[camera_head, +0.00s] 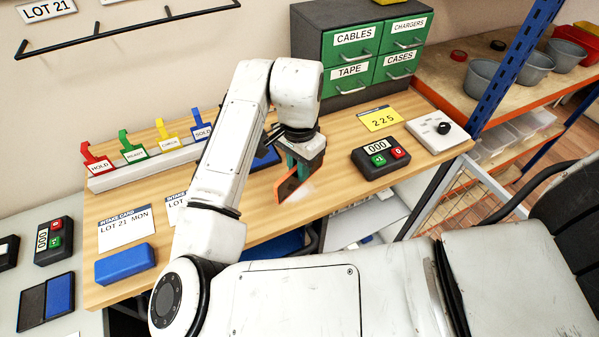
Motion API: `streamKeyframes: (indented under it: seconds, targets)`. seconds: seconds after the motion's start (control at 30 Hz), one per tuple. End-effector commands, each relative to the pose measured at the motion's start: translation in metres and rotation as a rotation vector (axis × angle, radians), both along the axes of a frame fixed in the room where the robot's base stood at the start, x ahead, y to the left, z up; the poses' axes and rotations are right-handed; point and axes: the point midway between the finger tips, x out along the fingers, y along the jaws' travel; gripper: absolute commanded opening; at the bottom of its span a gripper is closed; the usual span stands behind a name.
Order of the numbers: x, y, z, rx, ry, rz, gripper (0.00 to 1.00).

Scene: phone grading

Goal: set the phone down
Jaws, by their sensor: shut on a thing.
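My gripper (296,166) is over the front part of the wooden table (345,190), right of the picture's middle-left. It is shut on the phone (289,184), a dark slab with an orange edge. The phone is held tilted on edge. I cannot tell whether its lower edge touches the table. My wrist and fingers hide its upper part.
A counter box (381,157) reading 000, a yellow 225 card (380,118) and a white knob box (437,131) stand to the right. Coloured tags in a white rail (145,168) and a blue block (125,264) are left. Drawers (362,50) stand behind. Bare wood lies around the phone.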

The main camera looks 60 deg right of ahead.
Motion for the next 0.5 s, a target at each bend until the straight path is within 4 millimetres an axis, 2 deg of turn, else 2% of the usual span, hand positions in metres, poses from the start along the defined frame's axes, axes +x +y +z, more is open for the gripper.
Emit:
streamKeyframes:
  seconds: [0.17,0.5]
  targets:
    - [-0.002,0.000,-0.024,0.001,0.004,-0.001,0.00]
    - [-0.001,0.000,-0.028,-0.001,0.001,-0.001,0.00]
